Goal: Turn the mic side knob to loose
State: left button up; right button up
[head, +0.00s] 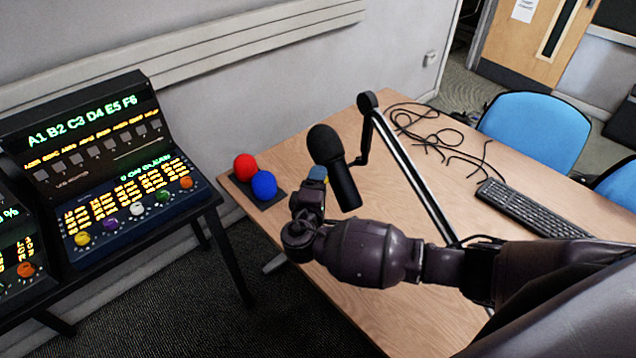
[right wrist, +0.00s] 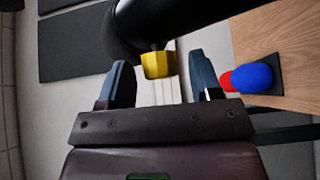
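The black microphone (head: 335,165) hangs tilted on its boom arm (head: 412,175) over the desk. Its yellow side knob (right wrist: 158,64) shows in the right wrist view, on the side of the dark mic body (right wrist: 165,20); in the head view I cannot see the knob. My left gripper is in neither view.
Red (head: 245,167) and blue (head: 264,184) balls sit on a dark pad at the desk's left edge, near my right gripper. Black cables (head: 440,140) and a keyboard (head: 530,208) lie on the desk (head: 385,290). A lit control console (head: 110,175) stands left.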

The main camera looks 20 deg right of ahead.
jog(key=c, duration=0.8)
jog(key=shift+r+n+g+y, duration=0.15)
jog(key=shift+n+g+y, duration=0.25)
jog(key=shift+n+g, duration=0.55)
jog(key=shift+r+n+g+y, duration=0.1)
jog(key=shift+n+g+y, duration=0.3)
jog(key=shift+n+g, duration=0.5)
jog(key=shift+c, duration=0.2)
jog(key=o, duration=0.9)
jog(key=shift+a, duration=0.1)
jog(key=b+v, duration=0.1)
jog(key=v, duration=0.9)
jog(key=shift+s+a+r, duration=0.2)
